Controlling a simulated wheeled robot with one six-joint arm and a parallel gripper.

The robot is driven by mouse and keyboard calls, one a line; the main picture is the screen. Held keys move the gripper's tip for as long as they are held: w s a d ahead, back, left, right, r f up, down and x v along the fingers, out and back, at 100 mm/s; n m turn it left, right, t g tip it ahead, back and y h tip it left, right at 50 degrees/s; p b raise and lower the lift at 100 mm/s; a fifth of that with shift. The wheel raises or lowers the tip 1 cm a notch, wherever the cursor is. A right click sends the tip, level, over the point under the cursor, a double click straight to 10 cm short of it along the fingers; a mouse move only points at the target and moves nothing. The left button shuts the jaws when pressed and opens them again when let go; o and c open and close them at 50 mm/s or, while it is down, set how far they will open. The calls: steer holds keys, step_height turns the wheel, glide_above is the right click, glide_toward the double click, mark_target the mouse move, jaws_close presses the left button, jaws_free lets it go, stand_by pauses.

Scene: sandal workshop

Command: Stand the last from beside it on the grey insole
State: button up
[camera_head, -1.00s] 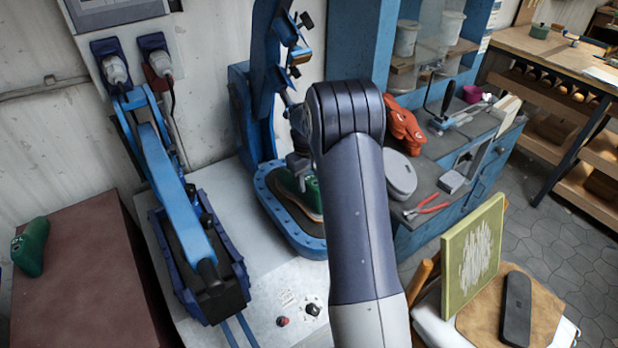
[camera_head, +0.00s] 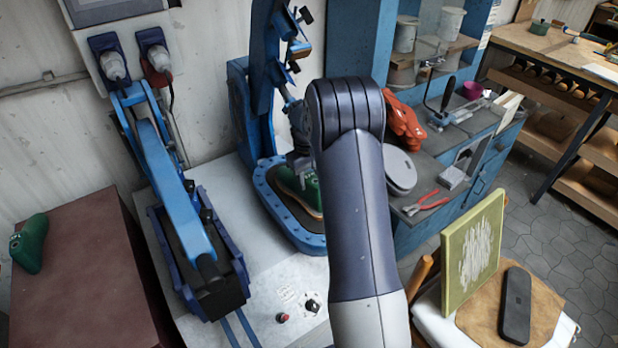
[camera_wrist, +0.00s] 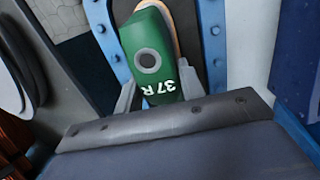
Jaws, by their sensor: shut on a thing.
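A green last marked 37 R (camera_wrist: 150,60) is between the two grey fingers of my gripper (camera_wrist: 158,88) in the wrist view, and the gripper is shut on it. In the head view this last (camera_head: 313,192) shows partly behind my arm, inside the blue-rimmed bed of the press. A tan-edged flat piece (camera_wrist: 170,14) shows beside and under the last's far end. I cannot tell whether the last touches it or whether it is the grey insole. A dark grey sole-shaped piece (camera_head: 516,305) lies on tan leather at the right.
The blue press (camera_head: 262,110) rises close behind my gripper. A blue lever machine (camera_head: 170,190) stands to its left. Another green last (camera_head: 30,243) lies on a brown-red box (camera_head: 80,275). Red pliers (camera_head: 427,200) lie on a bench at right.

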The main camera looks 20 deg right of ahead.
steer(key=shift+f, duration=0.25)
stand_by(0.5)
steer(key=o, duration=1.1)
steer(key=r, duration=0.3)
steer(key=r+b, duration=0.1)
steer(key=r, duration=0.3)
steer(key=shift+w+a+r+b, duration=0.15)
steer(key=shift+a+r+b, duration=0.05)
steer(key=shift+r+b, duration=0.1)
steer(key=shift+f, duration=0.1)
steer(key=f+p, duration=0.1)
steer(key=f, duration=0.6)
steer(key=shift+d+f+p, duration=0.1)
steer(key=shift+d+p, duration=0.1)
steer(key=shift+p, duration=0.1)
